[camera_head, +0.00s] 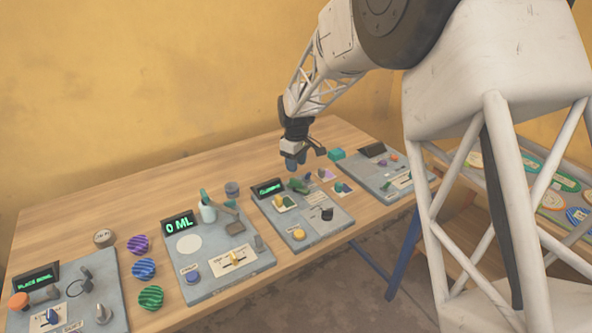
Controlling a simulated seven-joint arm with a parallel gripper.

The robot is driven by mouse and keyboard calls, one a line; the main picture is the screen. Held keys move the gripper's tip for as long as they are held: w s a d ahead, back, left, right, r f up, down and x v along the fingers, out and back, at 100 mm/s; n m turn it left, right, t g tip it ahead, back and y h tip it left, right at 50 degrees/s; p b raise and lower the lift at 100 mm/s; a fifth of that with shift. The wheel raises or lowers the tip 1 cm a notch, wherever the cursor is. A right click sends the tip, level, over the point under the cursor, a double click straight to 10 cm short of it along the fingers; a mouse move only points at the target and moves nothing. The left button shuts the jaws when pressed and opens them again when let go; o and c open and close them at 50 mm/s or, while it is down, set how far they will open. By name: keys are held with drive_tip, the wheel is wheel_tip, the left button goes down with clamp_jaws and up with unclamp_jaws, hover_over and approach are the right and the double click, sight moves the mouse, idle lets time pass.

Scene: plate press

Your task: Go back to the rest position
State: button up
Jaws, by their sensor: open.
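My gripper (296,160) hangs from the white lattice arm and points down above the back part of the table (175,190). It looks open and holds nothing that I can see. It is above and behind the grey station board (319,230) that carries a small green object (298,186) and a yellow knob (298,234). The gripper appears apart from the things on the board, though the exact height is hard to tell.
Other boards stand left and right, one with a "0 ML" display (180,224) and one with a "PLACE BOWL" display (35,280). The table's back left is clear.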

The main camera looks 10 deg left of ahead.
drive_tip(key=shift+r, duration=0.25)
drive_tip(key=shift+d, duration=0.1)
drive_tip(key=shift+s+d+r, duration=0.1)
drive_tip(key=shift+d+r, duration=0.05)
drive_tip(key=shift+r, duration=0.05)
drive_tip(key=s+d+r+m+t, duration=0.1)
drive_tip(key=s+d+r+m, duration=0.2)
drive_tip(key=s+d+r, duration=0.7)
drive_tip(key=s+d+r+m, duration=0.45)
drive_tip(key=s+d, duration=0.35)
drive_tip(key=d, duration=0.5)
drive_tip(key=s+d+m, duration=0.2)
drive_tip(key=s+d, duration=0.2)
drive_tip(key=s, duration=0.5)
drive_tip(key=s+d+m+t, duration=0.1)
drive_tip(key=s+d+m, duration=0.1)
drive_tip(key=s+d, duration=0.3)
drive_tip(key=s+d+m, duration=0.2)
drive_tip(key=s+d, duration=0.2)
drive_tip(key=s, duration=0.9)
drive_tip(key=shift+s+d+r+t, duration=0.2)
drive_tip(key=shift+d+r+t, duration=0.05)
drive_tip(key=shift+d+t, duration=0.1)
